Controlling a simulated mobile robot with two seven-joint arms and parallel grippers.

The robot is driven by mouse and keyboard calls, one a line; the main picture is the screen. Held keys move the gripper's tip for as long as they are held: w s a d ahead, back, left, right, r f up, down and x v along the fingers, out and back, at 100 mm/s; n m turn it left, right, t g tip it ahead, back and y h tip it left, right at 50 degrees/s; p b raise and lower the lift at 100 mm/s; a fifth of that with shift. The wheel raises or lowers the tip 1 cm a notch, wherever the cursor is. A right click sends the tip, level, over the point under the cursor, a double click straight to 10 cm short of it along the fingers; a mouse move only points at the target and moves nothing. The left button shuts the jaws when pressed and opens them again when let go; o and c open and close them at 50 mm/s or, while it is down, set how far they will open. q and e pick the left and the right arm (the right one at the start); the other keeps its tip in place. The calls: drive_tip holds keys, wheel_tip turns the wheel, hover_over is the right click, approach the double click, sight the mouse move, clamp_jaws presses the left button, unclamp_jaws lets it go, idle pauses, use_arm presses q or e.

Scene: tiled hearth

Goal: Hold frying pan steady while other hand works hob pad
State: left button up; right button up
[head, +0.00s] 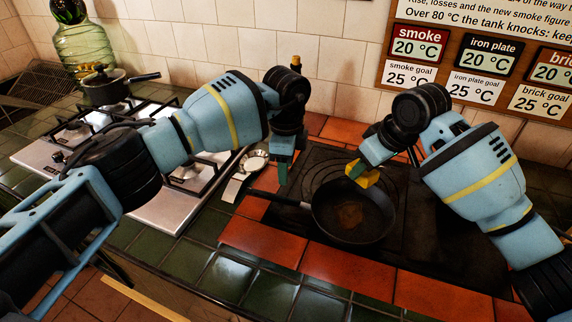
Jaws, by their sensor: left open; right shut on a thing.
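The dark frying pan (372,229) sits on the black hob plate (433,240), with a brownish patch inside and its handle pointing left. My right gripper (366,170) is shut on a small yellow piece (364,178) at the pan's far rim; I cannot tell if it touches the pan. My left gripper (283,168) is open above the pan's handle, apart from it as far as I can see. Its fingers overlap in this view. Ring markings show on the plate behind the pan. I cannot clearly make out which thing is the hob pad.
A small white card (233,189) and a shiny dish (256,161) lie left of my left gripper. A gas hob (165,208) with a lidded pot (105,88) is at left, with a green glass jar (84,48) behind. A sign board (430,42) hangs on the wall.

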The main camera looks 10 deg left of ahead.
sight(286, 198)
use_arm(q)
wheel_tip(286, 198, down, 12)
drive_tip(key=shift+f, duration=0.1)
idle(0.6)
clamp_jaws()
idle(1.2)
